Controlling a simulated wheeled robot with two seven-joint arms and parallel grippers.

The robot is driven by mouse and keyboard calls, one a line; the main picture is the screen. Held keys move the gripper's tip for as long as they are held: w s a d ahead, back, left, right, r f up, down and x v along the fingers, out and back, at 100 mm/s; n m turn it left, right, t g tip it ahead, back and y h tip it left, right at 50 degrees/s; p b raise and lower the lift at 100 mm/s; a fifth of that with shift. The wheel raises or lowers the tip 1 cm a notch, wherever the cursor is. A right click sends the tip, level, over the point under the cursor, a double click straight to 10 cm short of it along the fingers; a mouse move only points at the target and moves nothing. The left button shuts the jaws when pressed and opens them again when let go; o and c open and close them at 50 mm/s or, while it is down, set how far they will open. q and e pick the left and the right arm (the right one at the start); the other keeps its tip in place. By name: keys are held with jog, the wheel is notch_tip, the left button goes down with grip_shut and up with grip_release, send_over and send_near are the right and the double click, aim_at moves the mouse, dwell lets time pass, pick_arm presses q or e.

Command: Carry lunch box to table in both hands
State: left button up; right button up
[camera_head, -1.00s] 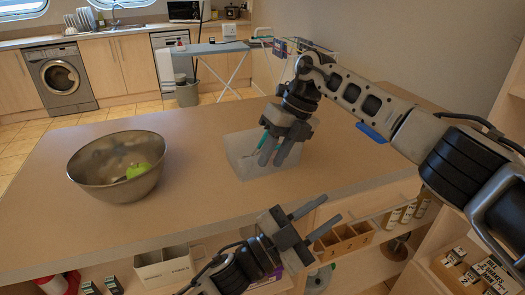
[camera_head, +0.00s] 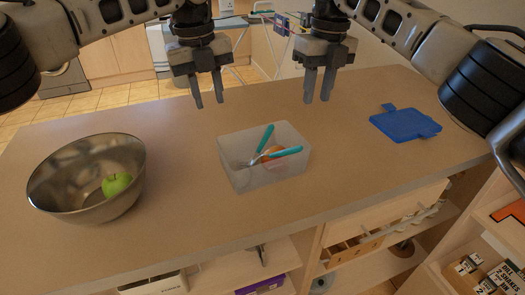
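The lunch box (camera_head: 258,177), a translucent open container, stands on the wooden countertop (camera_head: 330,190) near the middle of the view. Two utensils with teal handles and an orange item (camera_head: 272,153) lie in it. A blue lid (camera_head: 405,124) lies flat on the counter to the right, apart from the box. My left gripper (camera_head: 208,98) points down above the counter, behind and left of the box, with a gap between its fingers. My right gripper (camera_head: 318,99) points down behind and right of the box, its fingers also apart. Both are empty and not touching the box.
A metal bowl (camera_head: 75,190) with a green apple (camera_head: 117,184) stands on the counter at the left. Shelves below the counter hold a wooden compartment box (camera_head: 355,247) and other goods. The counter between box and lid is clear.

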aim_at(217, 143)
pick_arm(q)
jog(key=shift+s+a+r, duration=0.15)
jog(key=shift+r, duration=0.1)
pick_arm(e)
jog(key=shift+s+r, duration=0.1)
jog(key=shift+s, duration=0.05)
